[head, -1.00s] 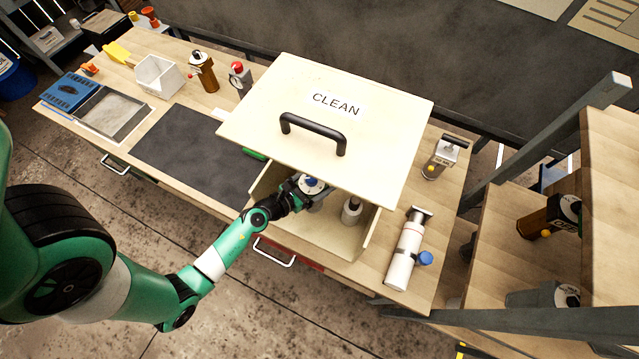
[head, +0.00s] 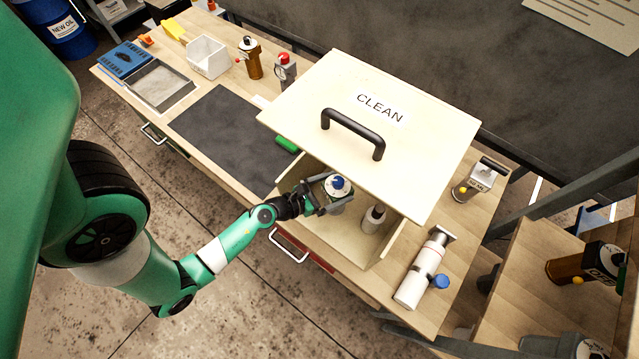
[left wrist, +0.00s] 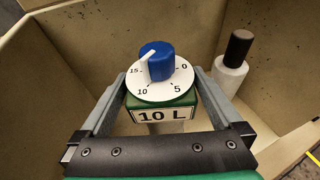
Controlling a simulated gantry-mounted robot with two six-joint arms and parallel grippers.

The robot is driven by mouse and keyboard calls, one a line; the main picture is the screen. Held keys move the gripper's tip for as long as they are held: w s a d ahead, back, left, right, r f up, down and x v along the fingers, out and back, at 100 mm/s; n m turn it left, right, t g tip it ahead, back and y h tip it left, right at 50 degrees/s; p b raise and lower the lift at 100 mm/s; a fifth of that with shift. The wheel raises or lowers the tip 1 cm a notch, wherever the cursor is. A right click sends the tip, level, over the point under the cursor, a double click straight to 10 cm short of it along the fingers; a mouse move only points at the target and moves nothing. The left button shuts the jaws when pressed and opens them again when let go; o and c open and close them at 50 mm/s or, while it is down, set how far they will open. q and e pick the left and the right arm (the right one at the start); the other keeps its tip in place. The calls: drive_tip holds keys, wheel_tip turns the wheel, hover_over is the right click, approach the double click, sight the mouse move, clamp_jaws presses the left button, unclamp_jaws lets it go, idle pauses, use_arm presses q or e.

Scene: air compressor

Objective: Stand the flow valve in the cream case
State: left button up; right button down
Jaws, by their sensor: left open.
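The flow valve (left wrist: 160,75) has a blue knob, a white numbered dial and a green body labelled 10 L. It stands upright inside the cream case (head: 386,243), where its dial shows in the head view (head: 337,184). My left gripper (left wrist: 160,95) is open, with one finger on each side of the valve. Whether the fingers touch it I cannot tell. The valve's lower part is hidden by the gripper. A white bottle with a dark cap (left wrist: 232,62) stands in the case to the right of the valve. My right gripper is not in view.
The wooden lid marked CLEAN (head: 420,150) overhangs the back of the case. A white canister (head: 424,268) lies to the right. A dark mat (head: 225,135) is left of the case, with a green cylinder (head: 287,144) at its edge. The mat is otherwise clear.

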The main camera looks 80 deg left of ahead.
use_arm(q)
drive_tip(key=v, duration=0.7)
drive_tip(key=shift+s+b, duration=0.25)
drive_tip(key=shift+b, duration=0.15)
drive_tip(key=shift+s+d+r, duration=0.25)
drive_tip(key=shift+s+d, duration=0.05)
drive_tip(key=shift+s, duration=0.05)
